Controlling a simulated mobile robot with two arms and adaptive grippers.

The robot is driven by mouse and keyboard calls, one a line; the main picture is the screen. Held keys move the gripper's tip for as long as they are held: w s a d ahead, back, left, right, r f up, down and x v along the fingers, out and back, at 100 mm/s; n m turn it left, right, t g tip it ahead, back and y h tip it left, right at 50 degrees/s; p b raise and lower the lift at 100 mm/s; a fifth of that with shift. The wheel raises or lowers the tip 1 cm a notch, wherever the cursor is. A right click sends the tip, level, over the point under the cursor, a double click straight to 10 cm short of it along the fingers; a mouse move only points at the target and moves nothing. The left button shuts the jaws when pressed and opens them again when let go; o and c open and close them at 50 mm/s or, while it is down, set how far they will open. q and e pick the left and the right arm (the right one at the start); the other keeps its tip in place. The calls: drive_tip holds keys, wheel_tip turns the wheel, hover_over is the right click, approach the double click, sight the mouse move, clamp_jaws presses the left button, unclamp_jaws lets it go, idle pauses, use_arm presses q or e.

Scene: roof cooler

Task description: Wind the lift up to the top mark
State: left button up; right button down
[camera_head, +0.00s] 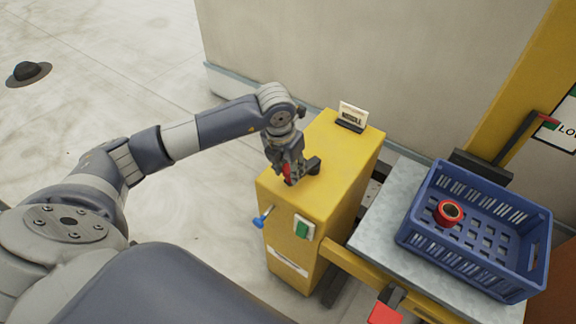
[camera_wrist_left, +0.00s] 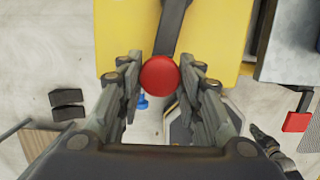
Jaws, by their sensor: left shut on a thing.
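My left gripper (camera_head: 287,165) is shut on the red knob (camera_wrist_left: 160,75) of a crank, above the yellow winch box (camera_head: 335,180). In the left wrist view the black crank arm (camera_wrist_left: 173,25) runs from the knob over the yellow top. The lift's grey platform (camera_head: 382,222) carries a blue crate (camera_head: 470,265) with a red ring-shaped part (camera_head: 449,212) inside. A red-tipped pointer (camera_head: 549,122) stands beside a white sign (camera_head: 562,130), partly cut off, reading "LO". No top mark shows.
A small card (camera_head: 352,114) stands in a holder on the box's back. A blue-tipped lever (camera_head: 262,219) and a green switch (camera_head: 303,228) are on its front. A red block (camera_head: 385,313) is at the bottom edge. A dark hat (camera_head: 29,73) lies on open floor.

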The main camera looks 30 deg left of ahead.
use_arm(q)
drive_tip(key=shift+s+d+f, duration=0.1)
drive_tip(key=shift+s+d, duration=0.1)
drive_tip(key=shift+d, duration=0.4)
drive_tip(key=shift+s+d+f, duration=0.1)
drive_tip(key=shift+s+d, duration=0.05)
drive_tip(key=shift+d, duration=1.45)
drive_tip(key=shift+w, duration=0.1)
drive_tip(key=shift+w+d, duration=0.2)
drive_tip(key=shift+d, duration=0.65)
drive_tip(key=shift+d+r, duration=0.1)
drive_tip(key=shift+w+b, duration=0.1)
drive_tip(key=shift+b, duration=0.2)
